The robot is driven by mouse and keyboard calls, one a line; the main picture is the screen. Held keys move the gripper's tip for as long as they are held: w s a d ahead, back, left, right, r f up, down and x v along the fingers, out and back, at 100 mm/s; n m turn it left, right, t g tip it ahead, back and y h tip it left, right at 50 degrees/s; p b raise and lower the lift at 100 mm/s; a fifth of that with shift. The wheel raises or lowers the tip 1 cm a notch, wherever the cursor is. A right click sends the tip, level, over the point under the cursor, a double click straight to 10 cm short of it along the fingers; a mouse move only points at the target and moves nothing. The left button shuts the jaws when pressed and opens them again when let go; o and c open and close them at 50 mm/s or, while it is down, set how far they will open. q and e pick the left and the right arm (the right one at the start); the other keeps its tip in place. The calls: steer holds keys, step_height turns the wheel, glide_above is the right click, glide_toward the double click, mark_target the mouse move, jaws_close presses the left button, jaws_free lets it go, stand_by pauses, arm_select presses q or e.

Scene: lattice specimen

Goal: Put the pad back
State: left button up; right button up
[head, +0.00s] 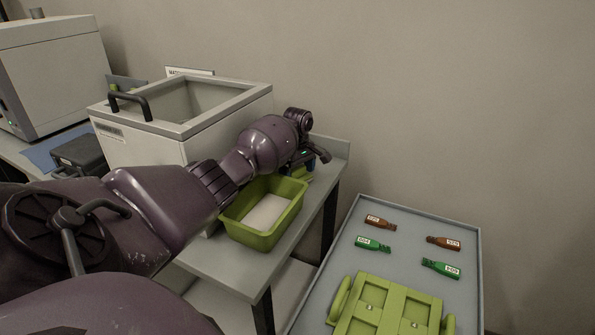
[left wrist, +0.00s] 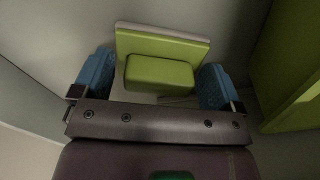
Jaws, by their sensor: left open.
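A green block on a green plate with a grey edge, which looks like the pad (left wrist: 160,75), shows in the left wrist view. My left gripper (left wrist: 155,88) is open, with one blue finger on each side of the block. A small gap shows at the left finger; at the right finger I cannot tell whether it touches. In the head view my left gripper (head: 311,160) is low over the bench end behind the green tub, with a bit of green (head: 301,174) beside it. My arm hides most of that spot. My right gripper is not in view.
The green tub (head: 236,230) with a white bottom stands on the grey bench (head: 228,268). A large open grey box (head: 165,150) with a black handle is behind my arm.

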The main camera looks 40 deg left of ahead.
mark_target(297, 168)
arm_select(q)
steer(key=shift+r, duration=0.15)
step_height(297, 168, up, 7)
steer(key=p, duration=0.4)
steer(key=shift+p, duration=0.35)
step_height(297, 168, up, 5)
steer(key=p, duration=0.5)
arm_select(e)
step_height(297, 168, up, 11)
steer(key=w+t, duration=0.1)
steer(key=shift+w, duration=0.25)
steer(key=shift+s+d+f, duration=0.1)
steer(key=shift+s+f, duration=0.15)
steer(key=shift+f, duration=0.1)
